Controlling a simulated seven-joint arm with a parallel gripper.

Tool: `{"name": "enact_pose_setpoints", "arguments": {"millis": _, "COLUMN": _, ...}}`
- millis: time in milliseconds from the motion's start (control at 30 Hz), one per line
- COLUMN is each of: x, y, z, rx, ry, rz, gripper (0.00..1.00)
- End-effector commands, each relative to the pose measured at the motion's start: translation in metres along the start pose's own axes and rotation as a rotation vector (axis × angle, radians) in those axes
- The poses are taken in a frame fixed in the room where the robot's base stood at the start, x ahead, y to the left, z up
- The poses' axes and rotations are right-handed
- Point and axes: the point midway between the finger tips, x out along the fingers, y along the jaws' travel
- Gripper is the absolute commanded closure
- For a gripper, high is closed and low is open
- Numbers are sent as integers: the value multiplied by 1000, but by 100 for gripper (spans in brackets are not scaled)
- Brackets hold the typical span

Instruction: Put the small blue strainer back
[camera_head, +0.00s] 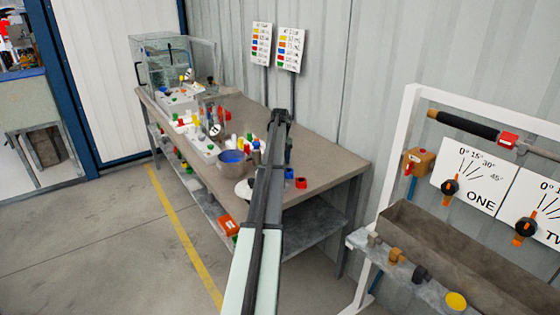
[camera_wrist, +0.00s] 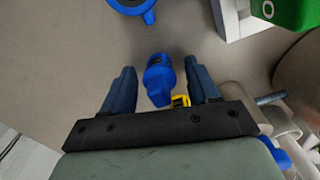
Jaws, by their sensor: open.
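My gripper (camera_wrist: 160,72) is open in the wrist view, with one dark finger on each side of a small blue piece (camera_wrist: 158,78). The piece has a rounded end and a narrower, angular end. It may be the small blue strainer, but I cannot tell for sure. Gaps show between it and both fingers. A blue round part with a tab (camera_wrist: 134,8) is cut off at the top edge of that view. In the head view my arm reaches over the table, and the gripper's fingers are mostly hidden.
The long table (camera_head: 328,165) holds several small colored parts, a blue-lined bowl (camera_head: 232,157) and a red cup (camera_head: 301,182). A green block (camera_wrist: 296,12) is at the wrist view's upper right. A trough (camera_head: 430,245) stands at the head view's right.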

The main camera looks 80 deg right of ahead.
Motion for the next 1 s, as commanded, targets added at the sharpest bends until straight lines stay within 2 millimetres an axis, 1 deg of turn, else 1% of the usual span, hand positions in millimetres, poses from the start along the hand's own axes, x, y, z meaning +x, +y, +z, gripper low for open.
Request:
{"name": "enact_pose_setpoints", "arguments": {"millis": 133, "x": -9, "y": 0, "z": 0, "rx": 0, "ry": 0, "rz": 0, "gripper": 40}}
{"name": "enact_pose_setpoints", "arguments": {"millis": 233, "x": -22, "y": 0, "z": 0, "rx": 0, "ry": 1, "rz": 0, "gripper": 40}}
{"name": "enact_pose_setpoints", "arguments": {"millis": 500, "x": -73, "y": 0, "z": -1, "rx": 0, "ry": 2, "rz": 1, "gripper": 40}}
{"name": "enact_pose_setpoints", "arguments": {"millis": 700, "x": -104, "y": 0, "z": -1, "rx": 0, "ry": 1, "rz": 0, "gripper": 40}}
{"name": "enact_pose_setpoints", "arguments": {"millis": 833, "x": -115, "y": 0, "z": 0, "rx": 0, "ry": 0, "rz": 0, "gripper": 40}}
{"name": "enact_pose_setpoints", "arguments": {"millis": 1000, "x": -122, "y": 0, "z": 0, "rx": 0, "ry": 0, "rz": 0, "gripper": 40}}
